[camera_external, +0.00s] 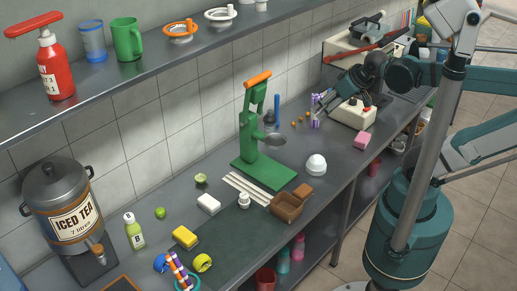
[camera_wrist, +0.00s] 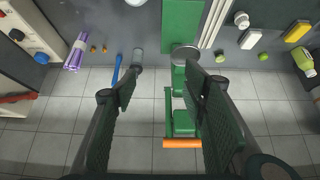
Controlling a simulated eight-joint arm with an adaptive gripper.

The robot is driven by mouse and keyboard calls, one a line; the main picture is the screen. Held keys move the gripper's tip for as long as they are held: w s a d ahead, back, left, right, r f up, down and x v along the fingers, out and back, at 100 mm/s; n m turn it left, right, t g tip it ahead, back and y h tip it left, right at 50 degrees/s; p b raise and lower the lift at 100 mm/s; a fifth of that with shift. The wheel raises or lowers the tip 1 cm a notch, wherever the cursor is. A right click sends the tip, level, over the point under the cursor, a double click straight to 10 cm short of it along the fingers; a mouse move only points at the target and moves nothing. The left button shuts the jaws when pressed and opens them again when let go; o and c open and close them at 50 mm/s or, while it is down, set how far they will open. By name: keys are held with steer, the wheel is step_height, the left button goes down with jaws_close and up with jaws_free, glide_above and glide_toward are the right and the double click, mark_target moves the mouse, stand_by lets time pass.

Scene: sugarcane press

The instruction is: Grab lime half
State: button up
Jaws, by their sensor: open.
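A light green lime half (camera_external: 200,178) lies on the grey counter near the tiled wall, left of the green press (camera_external: 262,165). A rounder green lime (camera_external: 160,212) lies further left. My gripper (camera_external: 320,106) is at the right part of the counter, beside a purple roll, far from the lime half. In the wrist view my gripper (camera_wrist: 160,90) is open and empty, with the press seen between and beyond its fingers.
A white block (camera_external: 208,203), pale sticks (camera_external: 246,187) and the tall press stand around the lime half. A yellow sponge (camera_external: 185,237) and a bottle (camera_external: 134,231) are to the left. A shelf (camera_external: 150,75) overhangs along the wall. A brown box (camera_external: 286,207) is at the front edge.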

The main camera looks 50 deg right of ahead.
steer(key=shift+o, duration=0.3)
steer(key=shift+w, duration=0.1)
steer(key=w+a+f+m+g+y+b, duration=0.15)
steer(key=w+a+m, duration=0.25)
steer(key=w+a, duration=0.85)
steer(key=w+a+f+m+g+b, duration=0.2)
steer(key=w+a+f+m, duration=0.15)
steer(key=w+a, duration=0.95)
steer(key=w+a+f+m+g, duration=0.1)
steer(key=w+a+f+m, duration=0.1)
steer(key=a+f, duration=0.5)
steer(key=w+a+f+m+g+h+p, duration=0.1)
steer(key=w+a+f, duration=0.4)
steer(key=a, duration=0.8)
steer(key=w+a+f+m+g, duration=0.1)
steer(key=w+a+f+m, duration=0.2)
steer(key=a+f, duration=0.7)
steer(key=shift+w+f+g+h, duration=0.25)
steer(key=shift+w+f+g, duration=0.1)
steer(key=shift+f, duration=0.1)
steer(key=shift+a+f, duration=0.15)
steer(key=shift+f, duration=0.1)
